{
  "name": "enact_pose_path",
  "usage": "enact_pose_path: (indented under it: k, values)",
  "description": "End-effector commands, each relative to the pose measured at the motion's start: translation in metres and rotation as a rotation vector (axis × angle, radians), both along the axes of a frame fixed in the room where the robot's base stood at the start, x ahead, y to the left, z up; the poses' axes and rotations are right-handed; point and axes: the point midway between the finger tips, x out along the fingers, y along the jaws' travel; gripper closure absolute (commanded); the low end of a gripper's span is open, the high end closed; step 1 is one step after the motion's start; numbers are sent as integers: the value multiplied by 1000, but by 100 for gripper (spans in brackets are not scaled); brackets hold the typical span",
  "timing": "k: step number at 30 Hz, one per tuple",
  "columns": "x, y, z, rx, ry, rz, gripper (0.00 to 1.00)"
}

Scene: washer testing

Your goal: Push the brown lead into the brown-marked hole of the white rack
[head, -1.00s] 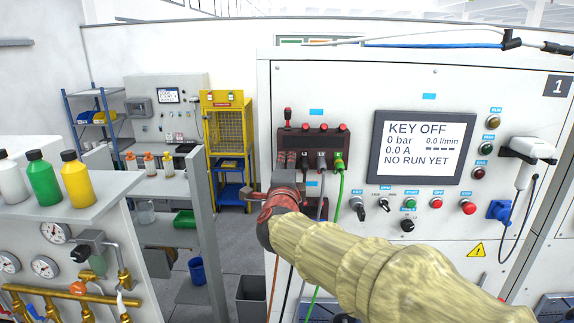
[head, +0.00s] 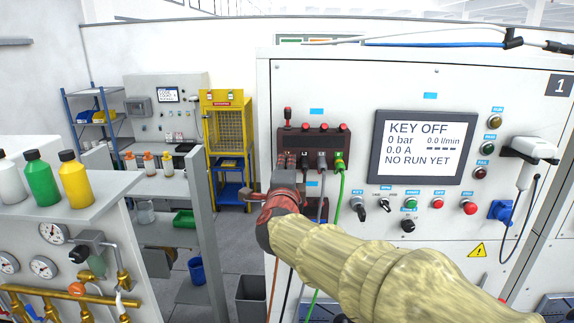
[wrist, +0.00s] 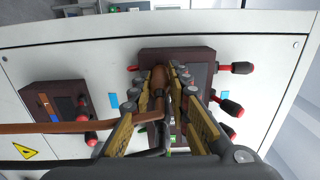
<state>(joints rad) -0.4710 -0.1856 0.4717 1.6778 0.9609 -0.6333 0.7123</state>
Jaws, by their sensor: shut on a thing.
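My gripper (wrist: 163,76) is shut on the brown lead (wrist: 159,84), whose cable (wrist: 80,127) runs off to the left of the wrist view. In the head view my gripper (head: 287,177) is in front of the left part of a dark red-brown rack (head: 316,137) on the white panel. The same rack (wrist: 150,53) is behind my fingers in the wrist view. I see no white rack. The lead's tip and the hole in front of it are hidden, so I cannot tell whether it is inserted. The brown cable (head: 274,265) hangs below my gripper.
A grey lead (head: 322,165) and a green lead (head: 340,163) are plugged in just right of my gripper. A smaller dark red block (wrist: 58,103) is at the left. Knobs and a screen (head: 423,147) are farther right.

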Motion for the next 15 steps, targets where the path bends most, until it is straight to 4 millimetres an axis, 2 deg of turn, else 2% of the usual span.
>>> enact_pose_path:
  k: [1,15]
  values:
    - [-2,1,-5,-1,7,2,100]
    - [-15,2,-9,-2,13,5,100]
